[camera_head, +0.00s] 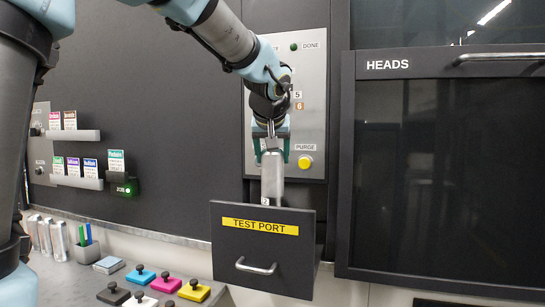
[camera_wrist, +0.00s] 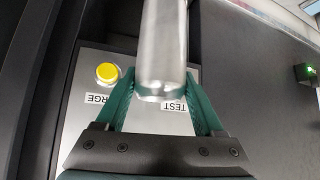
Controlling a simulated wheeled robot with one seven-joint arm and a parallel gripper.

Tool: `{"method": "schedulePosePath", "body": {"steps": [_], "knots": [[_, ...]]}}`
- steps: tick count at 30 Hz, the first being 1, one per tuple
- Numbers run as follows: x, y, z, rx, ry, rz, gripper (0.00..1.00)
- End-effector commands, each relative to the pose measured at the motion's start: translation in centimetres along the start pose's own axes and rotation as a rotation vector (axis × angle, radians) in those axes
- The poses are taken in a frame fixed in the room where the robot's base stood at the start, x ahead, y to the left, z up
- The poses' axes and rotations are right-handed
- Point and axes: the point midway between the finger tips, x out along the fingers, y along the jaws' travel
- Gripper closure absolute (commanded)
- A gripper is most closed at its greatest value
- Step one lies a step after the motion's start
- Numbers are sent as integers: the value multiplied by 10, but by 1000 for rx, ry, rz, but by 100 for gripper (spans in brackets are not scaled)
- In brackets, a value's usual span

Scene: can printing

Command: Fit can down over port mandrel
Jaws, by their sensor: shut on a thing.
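My gripper (camera_head: 271,152), with green fingers, is shut on a plain silver can (camera_head: 272,180). The can hangs upright below the fingers, over the TEST PORT drawer (camera_head: 232,250). Its lower end meets the top edge of the drawer front in the head view, and a small pale label shows there. The port mandrel is not visible, so I cannot tell whether the can is around it or above it. In the wrist view the can (camera_wrist: 163,45) sits between the two green fingers of my gripper (camera_wrist: 163,92).
A control panel (camera_head: 317,120) with a yellow PURGE button (camera_head: 304,162) stands close behind my gripper. The HEADS cabinet (camera_head: 440,170) is at the right. Several coloured stamp-like blocks (camera_head: 165,285) and silver cans (camera_head: 58,240) stand on the left counter.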

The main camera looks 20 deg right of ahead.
Motion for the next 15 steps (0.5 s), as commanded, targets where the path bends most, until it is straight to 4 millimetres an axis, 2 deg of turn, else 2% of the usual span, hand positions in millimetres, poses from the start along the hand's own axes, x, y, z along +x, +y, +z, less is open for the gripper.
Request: {"method": "schedulePosePath", "body": {"steps": [12,15], "knots": [[-2,0,2,0,4,-4,81],[5,0,8,0,3,-4,81]]}}
